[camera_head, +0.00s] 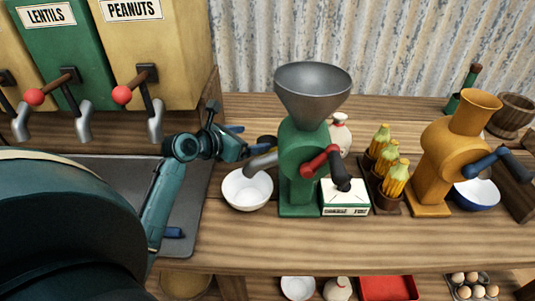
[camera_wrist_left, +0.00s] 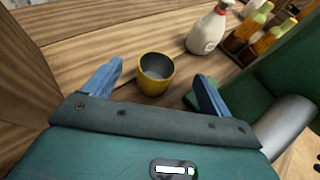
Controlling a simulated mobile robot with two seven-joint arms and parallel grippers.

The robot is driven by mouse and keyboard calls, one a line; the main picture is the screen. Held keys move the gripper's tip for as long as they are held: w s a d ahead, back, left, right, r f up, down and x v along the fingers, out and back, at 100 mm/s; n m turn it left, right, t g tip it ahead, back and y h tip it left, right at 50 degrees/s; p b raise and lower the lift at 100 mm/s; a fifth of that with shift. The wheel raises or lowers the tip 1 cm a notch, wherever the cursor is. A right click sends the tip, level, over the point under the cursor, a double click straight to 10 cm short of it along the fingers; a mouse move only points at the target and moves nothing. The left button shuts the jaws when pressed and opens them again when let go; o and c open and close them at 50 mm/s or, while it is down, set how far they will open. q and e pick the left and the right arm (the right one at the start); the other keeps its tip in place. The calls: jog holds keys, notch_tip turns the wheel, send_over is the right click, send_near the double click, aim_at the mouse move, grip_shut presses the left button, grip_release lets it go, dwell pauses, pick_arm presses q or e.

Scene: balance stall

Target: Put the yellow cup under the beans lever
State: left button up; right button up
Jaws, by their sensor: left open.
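The yellow cup (camera_wrist_left: 153,86) stands upright on the wooden counter in the left wrist view, its dark inside showing. My left gripper (camera_wrist_left: 159,72) is open, with one blue finger on either side of the cup and visible gaps between. My right gripper is not in view.
Dispensers marked lentils (camera_head: 62,65) and peanuts (camera_head: 160,60) have red-knobbed levers above a grey tray (camera_head: 185,215). A green grinder (camera_head: 300,165) and white bowl (camera_head: 248,190) stand close to the gripper. A white bottle (camera_wrist_left: 209,30) is behind the cup. An orange grinder (camera_head: 440,165) stands right.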

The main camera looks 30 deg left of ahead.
aim_at(267, 141)
pick_arm(q)
jog(key=f, duration=0.3)
jog(key=shift+w+d+f, duration=0.1)
jog(key=shift+w+f, duration=0.05)
jog(key=shift+w, duration=0.25)
jog(key=b+x, duration=0.1)
jog(key=x, duration=0.5)
jog(key=shift+w, duration=0.25)
jog(key=shift+c, duration=0.2)
jog(key=c, duration=1.1)
notch_tip(267, 141, up, 10)
jog(key=shift+d+f+p, duration=0.1)
jog(key=shift+f+p, duration=0.05)
jog(key=shift+p, duration=0.7)
jog(key=shift+s, duration=0.15)
